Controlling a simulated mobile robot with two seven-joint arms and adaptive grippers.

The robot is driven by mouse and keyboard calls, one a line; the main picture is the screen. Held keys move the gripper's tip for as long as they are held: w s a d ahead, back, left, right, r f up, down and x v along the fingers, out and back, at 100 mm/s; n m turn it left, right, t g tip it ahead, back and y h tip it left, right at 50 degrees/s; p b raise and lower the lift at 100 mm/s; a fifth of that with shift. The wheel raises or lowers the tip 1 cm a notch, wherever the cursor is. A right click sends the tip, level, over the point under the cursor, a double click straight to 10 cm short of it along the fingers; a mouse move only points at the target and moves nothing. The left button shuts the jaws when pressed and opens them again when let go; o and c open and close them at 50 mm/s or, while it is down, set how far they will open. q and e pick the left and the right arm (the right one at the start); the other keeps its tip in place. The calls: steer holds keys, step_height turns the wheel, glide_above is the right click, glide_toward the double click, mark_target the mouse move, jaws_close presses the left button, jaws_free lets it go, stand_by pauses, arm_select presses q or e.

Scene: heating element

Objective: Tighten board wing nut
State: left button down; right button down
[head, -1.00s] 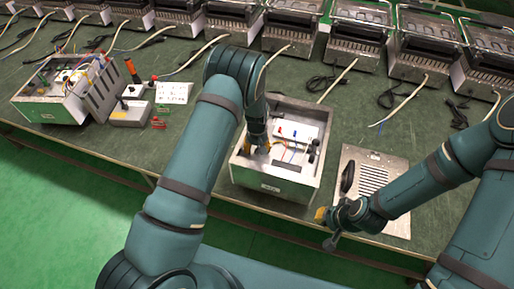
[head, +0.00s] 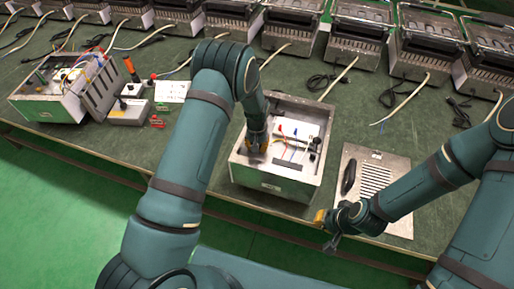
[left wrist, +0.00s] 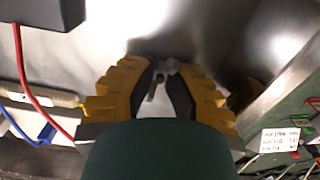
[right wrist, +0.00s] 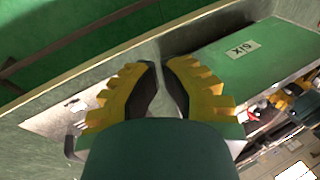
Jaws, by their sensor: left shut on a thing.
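The board wing nut (left wrist: 158,76) is a small grey piece against the metal wall in the left wrist view. My left gripper (left wrist: 166,72) is shut on it, with a yellow-and-black finger on each side. In the head view, my left gripper (head: 256,142) reaches down inside the left part of the open metal box (head: 270,184); the nut is hidden there. A white board (head: 296,131) with coloured wires is inside the box. My right gripper (head: 324,217) is near the table's front edge, right of the box. Its fingertips (right wrist: 160,63) are close together with nothing between them.
A vented metal panel (head: 376,212) with a black handle lies right of the box. Another open unit (head: 52,108) stands at the left, beside small tools (head: 134,70). Several heaters (head: 292,28) with cables line the back. Some table is bare between them.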

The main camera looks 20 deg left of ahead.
arm_select(q)
steer(key=m+b, duration=0.2)
steer(key=m, duration=0.2)
steer(key=shift+f+m, duration=0.1)
steer(key=shift+m, duration=0.3)
steer(key=m+b, duration=0.1)
steer(key=m, duration=0.2)
steer(key=shift+m, duration=0.3)
steer(key=m+b, duration=0.1)
steer(key=m, duration=1.1)
steer(key=shift+m, duration=0.3)
steer(key=m, duration=0.4)
steer(key=shift+m, duration=0.3)
steer(key=m+p, duration=0.1)
steer(key=m, duration=0.3)
steer(key=shift+m, duration=0.3)
steer(key=shift+m+p, duration=0.4)
steer(key=shift+m, duration=1.8)
arm_select(e)
steer(key=shift+s+f, duration=0.25)
steer(key=shift+f, duration=0.4)
steer(key=shift+s+f, duration=0.2)
steer(key=shift+f, duration=0.45)
